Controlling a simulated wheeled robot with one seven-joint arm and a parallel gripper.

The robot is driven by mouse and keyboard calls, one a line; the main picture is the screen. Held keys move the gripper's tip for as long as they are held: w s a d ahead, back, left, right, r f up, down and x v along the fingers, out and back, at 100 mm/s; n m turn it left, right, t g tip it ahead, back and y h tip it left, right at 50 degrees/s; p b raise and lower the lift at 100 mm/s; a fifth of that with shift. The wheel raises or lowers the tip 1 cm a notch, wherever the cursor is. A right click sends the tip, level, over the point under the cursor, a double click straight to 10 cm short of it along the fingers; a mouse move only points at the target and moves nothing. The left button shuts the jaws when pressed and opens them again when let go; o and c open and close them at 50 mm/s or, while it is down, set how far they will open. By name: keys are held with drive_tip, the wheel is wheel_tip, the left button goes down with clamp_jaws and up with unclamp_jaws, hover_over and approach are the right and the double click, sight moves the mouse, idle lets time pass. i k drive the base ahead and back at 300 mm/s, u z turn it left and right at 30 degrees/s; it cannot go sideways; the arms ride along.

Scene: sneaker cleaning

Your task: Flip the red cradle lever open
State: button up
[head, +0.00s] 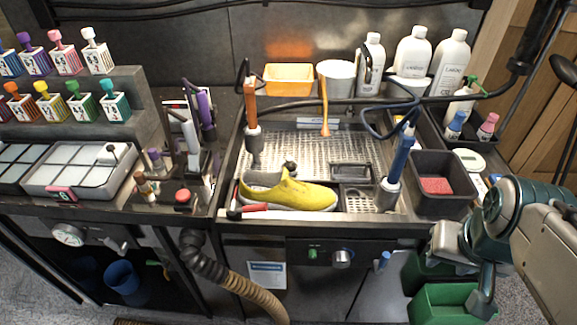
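The red cradle lever (253,208) is at the front left of the sink tray, low beside the heel of a yellow sneaker (290,193). It lies nearly flat, its red handle pointing right along the sneaker's near side. The sneaker sits in the cradle, toe to the right, and hides most of the cradle. My arm comes in from the right edge. My gripper (482,306) hangs low at the lower right, over a green bin, far from the lever. Its fingers are too unclear to tell open from shut.
An orange-handled tool (251,100) and a blue-handled tool (402,155) stand upright on either side of the sneaker. A dark bin (442,168) with red contents is at right. A red button (183,196) is left of the lever. The space before the counter is mostly open.

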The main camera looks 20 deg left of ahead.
sight(233, 209)
drive_tip(key=z, duration=0.25)
drive_tip(key=i, duration=0.45)
drive_tip(key=u, duration=2.1)
drive_tip(key=k, duration=0.45)
drive_tip(key=z, duration=0.5)
drive_tip(key=k, duration=0.9)
drive_tip(key=z, duration=0.05)
drive_tip(key=i, duration=0.45)
drive_tip(key=u, duration=0.95)
drive_tip(key=i, duration=0.55)
drive_tip(key=u, duration=0.6)
